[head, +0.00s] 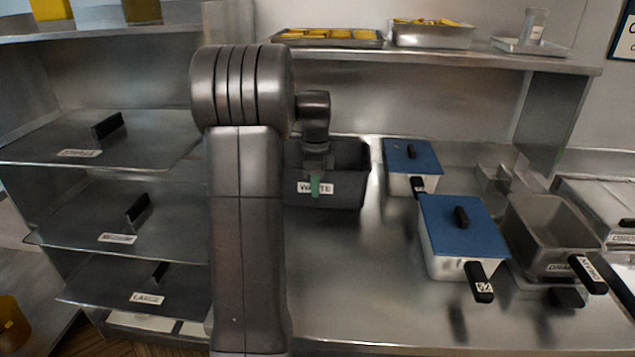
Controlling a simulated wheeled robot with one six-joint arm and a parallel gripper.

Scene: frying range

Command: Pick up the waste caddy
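The waste caddy (345,191) is a dark grey open bin with a white label, partly covered, that appears to read WASTE. It stands upright on the steel counter, behind and right of my arm. My gripper (315,184) points down at the caddy's front wall, in front of the label. A green strip shows at its fingertip. My arm hides the caddy's left side. I cannot tell whether the fingers touch the wall or are shut on it.
Two blue-lidded pans (407,158) (448,224) and an open steel basket (533,238) with black handles stand to the right. A shelf (475,60) with trays hangs above. Labelled flat lids (95,145) fill the left rack. The counter front (370,290) is clear.

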